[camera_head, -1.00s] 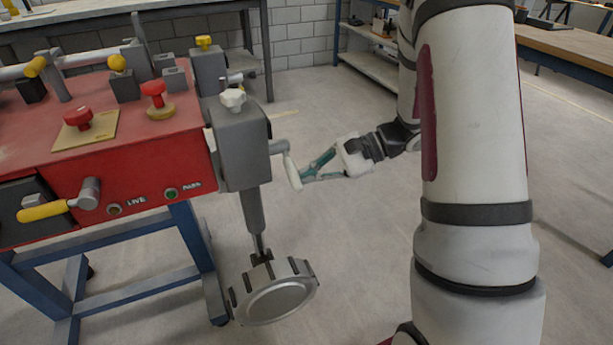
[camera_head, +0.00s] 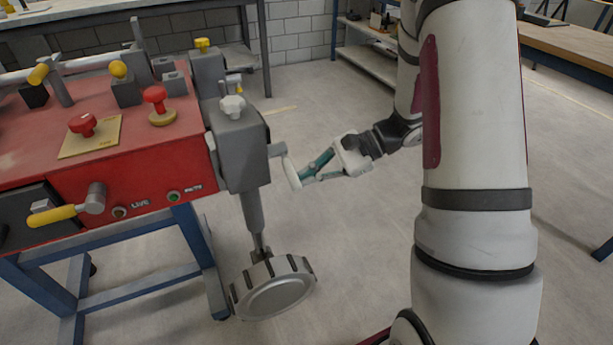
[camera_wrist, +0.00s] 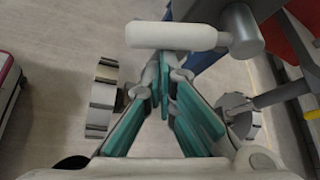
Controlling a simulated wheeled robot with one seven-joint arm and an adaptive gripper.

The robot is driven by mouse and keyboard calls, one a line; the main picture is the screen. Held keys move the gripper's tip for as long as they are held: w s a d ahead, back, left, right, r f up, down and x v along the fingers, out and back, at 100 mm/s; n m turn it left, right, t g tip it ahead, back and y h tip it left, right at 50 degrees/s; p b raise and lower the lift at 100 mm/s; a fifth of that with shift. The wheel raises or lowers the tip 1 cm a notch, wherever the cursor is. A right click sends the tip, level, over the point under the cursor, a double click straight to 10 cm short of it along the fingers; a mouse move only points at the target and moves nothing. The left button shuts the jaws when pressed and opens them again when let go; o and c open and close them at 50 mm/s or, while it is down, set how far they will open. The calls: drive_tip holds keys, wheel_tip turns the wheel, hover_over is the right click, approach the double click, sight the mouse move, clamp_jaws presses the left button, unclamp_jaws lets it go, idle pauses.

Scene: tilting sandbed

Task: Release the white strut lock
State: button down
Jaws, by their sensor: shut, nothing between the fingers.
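A grey strut block (camera_head: 240,155) at the red bench's right corner carries a white lobed knob (camera_head: 232,106) on top. A white bar handle (camera_head: 291,173) sits on a short grey shaft at its right side. The handle also spans the top of the wrist view (camera_wrist: 178,36), with the grey shaft end (camera_wrist: 241,30) at its right. My gripper (camera_head: 304,179) is just right of the handle in the head view. Its teal-padded fingers (camera_wrist: 167,62) are together and empty, with their tips close below the handle. I cannot tell whether they touch it.
The strut's leg ends in a grey ribbed wheel (camera_head: 273,288) near the floor. The red bench (camera_head: 110,170) holds red knobs, yellow-tipped levers and a similar block with a yellow knob (camera_head: 202,44).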

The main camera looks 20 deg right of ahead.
wheel_tip(320, 180, down, 4)
drive_tip(key=w+b, duration=0.2)
drive_tip(key=b, duration=0.1)
drive_tip(key=p+v, duration=0.4)
drive_tip(key=v, duration=0.7)
drive_tip(key=s+a+r+n+g+h, duration=0.45)
drive_tip(key=s+a+r+n, duration=0.35)
drive_tip(key=s+a+r, duration=0.45)
drive_tip(key=s+r+n+t+h, duration=0.15)
drive_tip(key=s+n+h, duration=0.6)
drive_tip(key=s, duration=0.95)
wheel_tip(320, 180, up, 27)
drive_tip(key=d+t+p, duration=0.1)
drive_tip(key=t+p, duration=0.3)
drive_tip(key=p, duration=2.1)
drive_tip(key=shift+w+d, duration=0.2)
drive_tip(key=shift+d, duration=0.05)
drive_tip(key=shift+r+m, duration=0.1)
drive_tip(key=shift+m, duration=0.15)
